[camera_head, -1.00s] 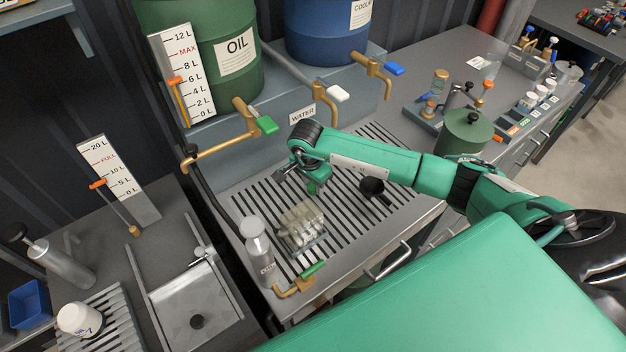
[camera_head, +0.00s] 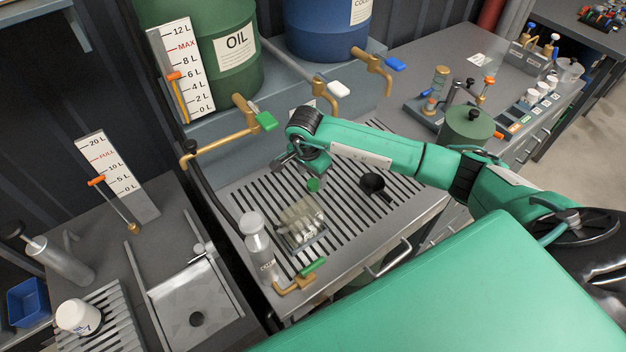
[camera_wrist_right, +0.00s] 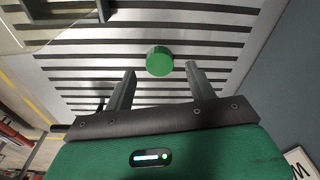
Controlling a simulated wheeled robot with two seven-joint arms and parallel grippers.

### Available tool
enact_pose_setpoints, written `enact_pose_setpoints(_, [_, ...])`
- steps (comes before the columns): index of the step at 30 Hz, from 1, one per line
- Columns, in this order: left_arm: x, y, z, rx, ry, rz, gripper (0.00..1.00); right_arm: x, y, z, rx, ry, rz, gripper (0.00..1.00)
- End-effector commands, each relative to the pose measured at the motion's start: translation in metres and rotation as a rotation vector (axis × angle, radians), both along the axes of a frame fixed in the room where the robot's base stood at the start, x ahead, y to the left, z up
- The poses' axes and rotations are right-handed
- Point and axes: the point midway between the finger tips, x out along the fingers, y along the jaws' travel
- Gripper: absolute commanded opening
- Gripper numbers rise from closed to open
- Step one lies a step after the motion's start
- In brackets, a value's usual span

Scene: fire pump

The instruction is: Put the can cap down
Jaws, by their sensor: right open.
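The can cap, a small green round piece (camera_head: 314,185), sits on the slatted metal grate, below my right gripper (camera_head: 296,163). In the right wrist view the cap (camera_wrist_right: 160,60) lies just beyond the two fingertips, roughly between them in the picture. The fingers are apart, with nothing held between them. In the head view the wrist hides part of the fingers. My left gripper is in neither view.
On the grate (camera_head: 350,220) stand a clear box (camera_head: 301,222), a grey bottle (camera_head: 256,245) and a black funnel-like piece (camera_head: 375,186). A brass tap (camera_head: 225,143) is left of my wrist. A green can (camera_head: 467,130) stands to the right, behind my forearm.

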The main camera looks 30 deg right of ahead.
Motion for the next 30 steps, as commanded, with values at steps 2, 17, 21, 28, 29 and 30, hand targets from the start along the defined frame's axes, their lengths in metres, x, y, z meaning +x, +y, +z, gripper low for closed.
enact_pose_setpoints(2, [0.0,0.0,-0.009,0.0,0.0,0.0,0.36,0.001,0.002,0.016,0.0,-0.006,0.002,0.56])
enact_pose_setpoints(17, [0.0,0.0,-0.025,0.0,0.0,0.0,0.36,-0.004,0.01,0.092,-0.002,-0.001,-0.001,0.56])
enact_pose_setpoints(21, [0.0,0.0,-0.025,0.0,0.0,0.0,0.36,-0.005,0.01,0.093,-0.002,0.001,-0.001,0.56])
enact_pose_setpoints(28, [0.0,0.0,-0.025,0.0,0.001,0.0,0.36,-0.004,0.01,0.093,-0.002,0.001,-0.001,0.56])
enact_pose_setpoints(29, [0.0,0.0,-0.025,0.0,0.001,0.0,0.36,-0.004,0.01,0.093,-0.002,0.001,-0.001,0.56])
enact_pose_setpoints(30, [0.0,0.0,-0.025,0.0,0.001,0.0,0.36,-0.004,0.01,0.093,-0.002,0.001,-0.001,0.56])
